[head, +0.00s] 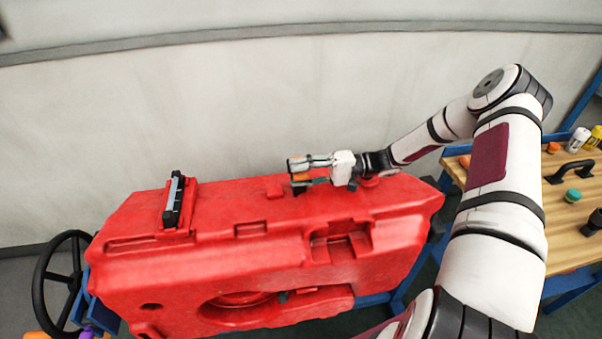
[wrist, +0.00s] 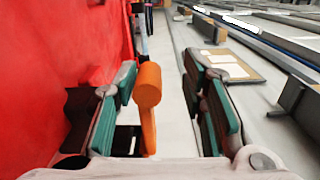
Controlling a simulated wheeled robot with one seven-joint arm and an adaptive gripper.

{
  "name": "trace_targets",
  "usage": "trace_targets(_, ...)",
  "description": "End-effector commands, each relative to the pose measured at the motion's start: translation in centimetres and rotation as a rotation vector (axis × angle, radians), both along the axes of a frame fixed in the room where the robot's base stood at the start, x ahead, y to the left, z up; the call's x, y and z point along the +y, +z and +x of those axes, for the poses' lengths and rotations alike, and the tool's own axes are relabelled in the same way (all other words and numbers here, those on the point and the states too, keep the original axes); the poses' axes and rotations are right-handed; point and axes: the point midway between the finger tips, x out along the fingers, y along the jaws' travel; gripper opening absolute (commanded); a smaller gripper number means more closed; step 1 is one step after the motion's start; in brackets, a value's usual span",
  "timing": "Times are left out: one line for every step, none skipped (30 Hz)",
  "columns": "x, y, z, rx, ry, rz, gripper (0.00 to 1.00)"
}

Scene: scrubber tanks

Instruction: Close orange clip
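The orange clip (wrist: 148,100) shows in the wrist view as an upright orange piece with a rounded top, between my fingers and nearer the left one. My gripper (wrist: 168,95) is open, with its teal-padded fingers apart and a clear gap between the clip and the right finger. In the head view my gripper (head: 300,174) is at the top of the red tank (head: 200,262), and a bit of the orange clip (head: 300,177) shows between its fingers. The clip's lower end is partly hidden. I cannot tell whether the left finger touches it.
A black latch or handle (head: 174,200) stands on the tank's left top. A black handwheel (head: 60,280) is at the lower left. A wooden workbench (head: 560,230) with small parts stands at the right. A pale wall (head: 230,100) rises behind the tank.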

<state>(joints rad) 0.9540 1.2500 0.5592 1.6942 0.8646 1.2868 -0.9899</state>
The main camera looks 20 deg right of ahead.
Motion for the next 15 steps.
trace_targets(0.0, 0.0, 0.0, -0.001, 0.0, 0.0, 0.38)
trace_targets(0.0, 0.0, 0.0, -0.001, 0.0, 0.0, 0.38)
trace_targets(0.0, 0.0, 0.0, -0.001, -0.001, 0.0, 0.38)
trace_targets(-0.1, 0.0, 0.0, -0.001, -0.001, 0.0, 0.38)
trace_targets(-0.2, 0.0, 0.0, -0.001, -0.001, 0.0, 0.38)
trace_targets(-0.5, 0.0, 0.0, -0.001, -0.001, 0.0, 0.38)
trace_targets(-0.8, 0.0, -0.1, -0.002, -0.002, -0.001, 0.38)
trace_targets(-1.1, 0.0, -0.1, -0.002, -0.002, -0.001, 0.38)
trace_targets(-1.7, 0.0, -0.2, -0.002, -0.003, -0.003, 0.38)
trace_targets(-2.2, 0.0, -0.3, -0.002, -0.004, -0.003, 0.38)
trace_targets(-2.8, 0.0, -0.5, -0.001, -0.004, -0.001, 0.38)
trace_targets(-3.6, 0.0, -0.6, -0.001, -0.005, -0.002, 0.38)
trace_targets(-4.2, 0.0, -0.7, -0.002, -0.004, -0.002, 0.38)
trace_targets(-4.8, 0.0, -0.9, -0.002, -0.004, -0.002, 0.38)
trace_targets(-5.6, 0.0, -1.0, -0.002, -0.005, -0.002, 0.38)
